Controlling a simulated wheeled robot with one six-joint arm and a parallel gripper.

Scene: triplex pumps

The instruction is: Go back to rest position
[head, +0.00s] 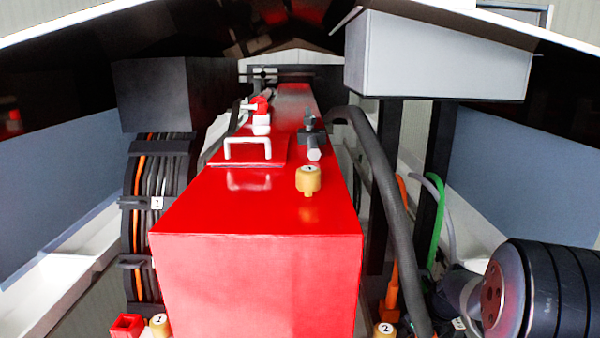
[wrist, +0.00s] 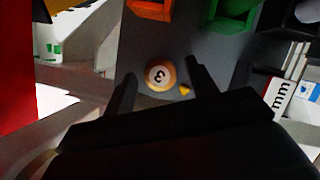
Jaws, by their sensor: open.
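My gripper (wrist: 163,82) shows in the wrist view with its two dark fingers apart. A small yellow piece (wrist: 185,90) is right beside the cap. I cannot make out my gripper in the head view.
The head view shows a long red housing (head: 255,215) with a white handle (head: 248,148) and a tan cap (head: 308,180) on top. A grey box (head: 435,58) overhangs at upper right. A thick dark hose (head: 385,190) runs down the housing's right side. Black cables (head: 160,180) stand left.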

